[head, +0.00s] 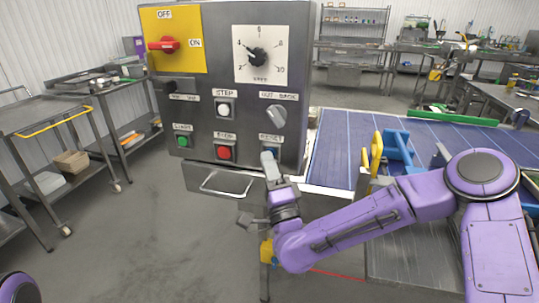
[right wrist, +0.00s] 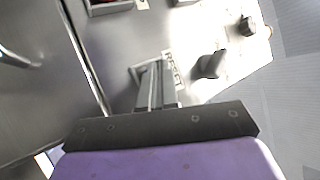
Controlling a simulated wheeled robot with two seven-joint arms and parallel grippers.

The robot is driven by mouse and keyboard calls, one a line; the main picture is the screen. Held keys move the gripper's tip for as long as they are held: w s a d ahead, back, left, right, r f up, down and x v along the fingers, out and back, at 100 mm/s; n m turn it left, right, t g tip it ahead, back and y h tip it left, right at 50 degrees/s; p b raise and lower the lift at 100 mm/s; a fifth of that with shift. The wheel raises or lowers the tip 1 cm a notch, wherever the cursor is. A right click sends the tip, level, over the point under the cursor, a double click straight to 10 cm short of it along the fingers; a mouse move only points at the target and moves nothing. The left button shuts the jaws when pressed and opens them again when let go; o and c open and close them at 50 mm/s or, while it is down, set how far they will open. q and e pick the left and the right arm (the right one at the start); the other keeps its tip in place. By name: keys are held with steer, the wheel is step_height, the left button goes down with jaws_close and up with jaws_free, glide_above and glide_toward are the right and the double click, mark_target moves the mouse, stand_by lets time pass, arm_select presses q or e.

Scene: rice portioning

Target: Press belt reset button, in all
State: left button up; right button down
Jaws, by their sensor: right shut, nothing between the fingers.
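The grey control panel (head: 240,105) stands at the centre of the head view. Its RESET label (head: 271,138) is at the lower right. In the right wrist view the closed fingers (right wrist: 152,85) point at the panel face beside a small label (right wrist: 169,68). My left gripper is out of view.
A red button (head: 224,153), a green button (head: 183,142), a white STEP button (head: 223,109) and a grey OUT-BACK knob (head: 276,113) are nearby on the panel. A drawer handle (head: 225,184) juts out below. The blue belt (head: 335,150) runs to the right.

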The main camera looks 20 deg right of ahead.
steer(key=shift+s+a+b, duration=0.5)
steer(key=shift+s+b, duration=0.2)
steer(key=shift+b, duration=0.05)
steer(key=s+a+b, duration=0.1)
steer(key=s+b, duration=0.1)
steer(key=s+a+b, duration=0.1)
steer(key=s+a, duration=0.1)
steer(key=shift+b, duration=0.4)
stand_by(0.5)
